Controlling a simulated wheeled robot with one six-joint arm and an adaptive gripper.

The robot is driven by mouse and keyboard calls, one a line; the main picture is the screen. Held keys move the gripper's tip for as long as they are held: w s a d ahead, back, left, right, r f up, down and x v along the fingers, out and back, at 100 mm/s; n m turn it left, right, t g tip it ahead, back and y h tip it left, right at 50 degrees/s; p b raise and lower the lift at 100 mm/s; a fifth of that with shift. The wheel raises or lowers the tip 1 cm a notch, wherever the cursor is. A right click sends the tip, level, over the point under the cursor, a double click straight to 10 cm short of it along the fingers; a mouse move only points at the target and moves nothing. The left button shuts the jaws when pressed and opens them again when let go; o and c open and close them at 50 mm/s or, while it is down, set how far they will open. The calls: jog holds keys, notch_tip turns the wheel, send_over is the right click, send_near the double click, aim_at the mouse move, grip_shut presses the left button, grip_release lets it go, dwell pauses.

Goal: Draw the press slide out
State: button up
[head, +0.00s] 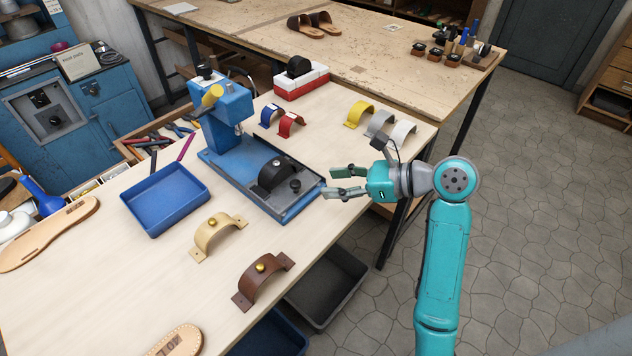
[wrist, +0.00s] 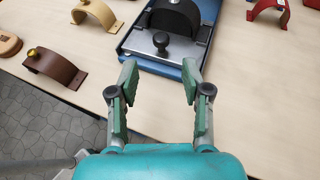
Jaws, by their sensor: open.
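The blue press (head: 225,115) stands on the pale workbench. Its slide (head: 285,205) is a grey metal plate on the blue base, carrying a black arched form (head: 277,173) and a dark round knob (head: 295,186) at its near end. The knob also shows in the wrist view (wrist: 161,41). My gripper (head: 337,182) is open and empty at the right side of the press base. In the wrist view its green fingers (wrist: 160,82) are spread, with the knob ahead of them, between their lines and apart from both.
A blue tray (head: 166,200) lies left of the press. A tan strap (head: 217,236) and a brown strap (head: 262,280) stand in front. Red and blue straps (head: 290,123) are behind the press, and yellow and grey ones (head: 359,113) stand further right.

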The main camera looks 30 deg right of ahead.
jog(key=shift+v, duration=1.95)
